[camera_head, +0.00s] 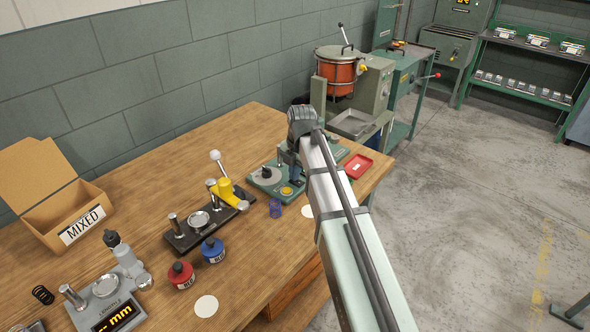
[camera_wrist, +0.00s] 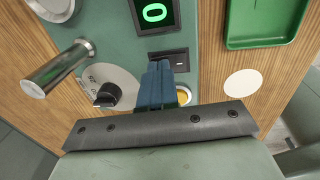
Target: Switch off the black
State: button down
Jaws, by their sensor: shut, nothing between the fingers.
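My gripper (camera_wrist: 161,68) is shut and empty, its blue fingers pointing down at a green machine plate (camera_wrist: 205,20). In the wrist view the fingertips overlap the lower left edge of a black switch (camera_wrist: 180,61). I cannot tell if they touch it. Its position is not clear. A black knob (camera_wrist: 107,95) sits on a pale dial to the left. A yellow button (camera_wrist: 183,96) is partly hidden behind the fingers. In the head view my gripper (camera_head: 296,180) is over the green machine (camera_head: 266,178).
A steel post (camera_wrist: 58,68) stands left of the dial. A green tray (camera_wrist: 232,42) and a white disc (camera_wrist: 241,84) lie to the right. A black device (camera_head: 187,238) with a yellow part and a white-knobbed lever stands left of the green machine. A red tray (camera_head: 357,166) lies right.

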aim_at(299, 183)
jog(key=shift+w+a+f, duration=0.1)
jog(key=shift+a+f, duration=0.2)
jog(key=shift+f, duration=0.25)
dwell(0.4)
jog(key=shift+s+d, duration=0.6)
jog(key=shift+s, duration=0.05)
notch_tip(299, 183, up, 15)
jog(key=f, duration=0.9)
jog(key=w+f, duration=0.1)
jog(key=f, duration=0.4)
jog(key=shift+a, duration=0.25)
